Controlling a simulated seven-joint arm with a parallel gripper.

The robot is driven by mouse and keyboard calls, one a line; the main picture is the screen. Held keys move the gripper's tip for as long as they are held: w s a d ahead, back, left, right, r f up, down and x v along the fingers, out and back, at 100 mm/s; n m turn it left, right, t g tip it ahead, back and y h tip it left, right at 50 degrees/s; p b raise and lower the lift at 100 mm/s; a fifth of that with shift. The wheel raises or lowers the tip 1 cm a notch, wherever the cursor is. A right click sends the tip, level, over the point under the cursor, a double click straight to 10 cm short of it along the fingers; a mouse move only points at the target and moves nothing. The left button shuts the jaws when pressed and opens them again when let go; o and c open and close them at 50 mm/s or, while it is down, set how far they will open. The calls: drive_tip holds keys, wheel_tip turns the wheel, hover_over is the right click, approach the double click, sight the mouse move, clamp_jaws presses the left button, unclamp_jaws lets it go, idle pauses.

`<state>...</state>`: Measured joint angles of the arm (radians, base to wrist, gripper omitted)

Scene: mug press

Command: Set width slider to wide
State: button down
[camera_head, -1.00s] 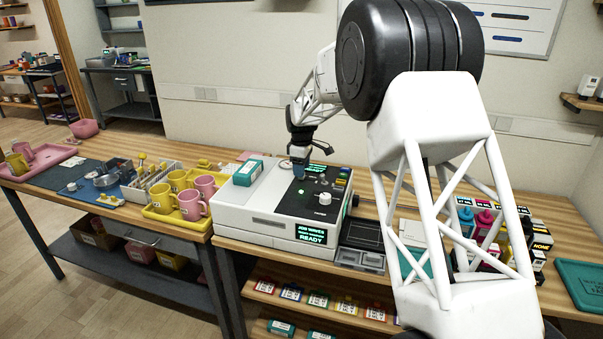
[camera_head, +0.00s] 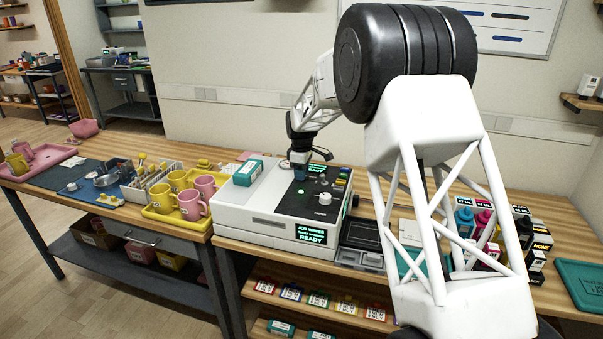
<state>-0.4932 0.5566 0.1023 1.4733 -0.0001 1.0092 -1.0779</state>
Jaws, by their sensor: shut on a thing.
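The white press (camera_head: 262,228) stands on the wooden bench, with a black control panel (camera_head: 300,205) on its top. The panel has a white round knob (camera_head: 324,198), a small green light, coloured buttons and a lit green display at the back. A front screen (camera_head: 311,234) reads READY. My gripper (camera_head: 299,174) points down at the back left of the panel, its blue-grey fingers closed at panel level. The width slider's handle is hidden at the fingers, and its setting cannot be read.
A teal box (camera_head: 247,172) sits on the press's left top. Left of the press, a yellow tray (camera_head: 160,215) holds yellow and pink mugs. A dark tray (camera_head: 361,233) lies right of the press, with several coloured bottles (camera_head: 483,222) beyond my arm.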

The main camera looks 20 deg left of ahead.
sight(313, 181)
drive_tip(key=shift+d, duration=2.05)
drive_tip(key=c, duration=0.9)
unclamp_jaws()
drive_tip(key=shift+r, duration=3.9)
